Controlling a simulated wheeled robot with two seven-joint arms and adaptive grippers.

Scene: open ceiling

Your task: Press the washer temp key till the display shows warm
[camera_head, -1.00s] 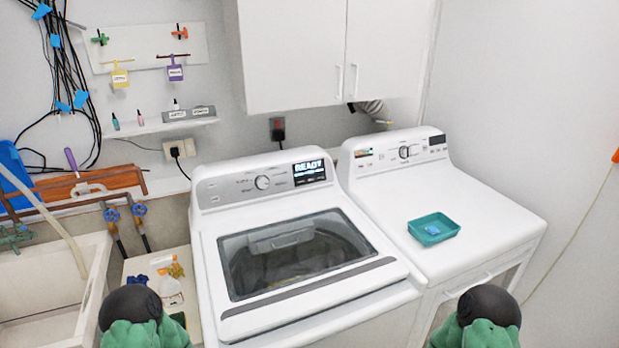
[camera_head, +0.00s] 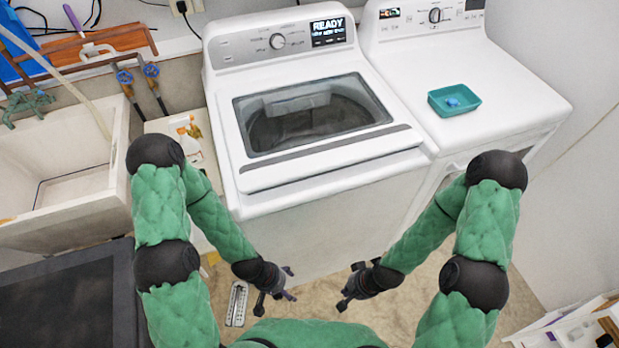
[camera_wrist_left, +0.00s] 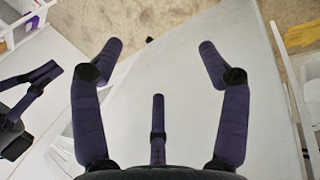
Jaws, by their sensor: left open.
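The white washer (camera_head: 322,176) stands in the middle of the head view with its lid shut. The temp key cannot be picked out. My left gripper (camera_head: 288,284) is low in front of the washer, well below the panel. It is open and empty in the left wrist view (camera_wrist_left: 160,55). My right gripper (camera_head: 350,285) is also low in front of the washer, with its fingers seeming apart and empty.
A white dryer (camera_head: 490,82) with a teal tray (camera_head: 454,100) on top stands right of the washer. A sink (camera_head: 115,165) and a small stand with bottles are on the left. A dark surface (camera_head: 70,300) is at lower left. The space above the washer lid is clear.

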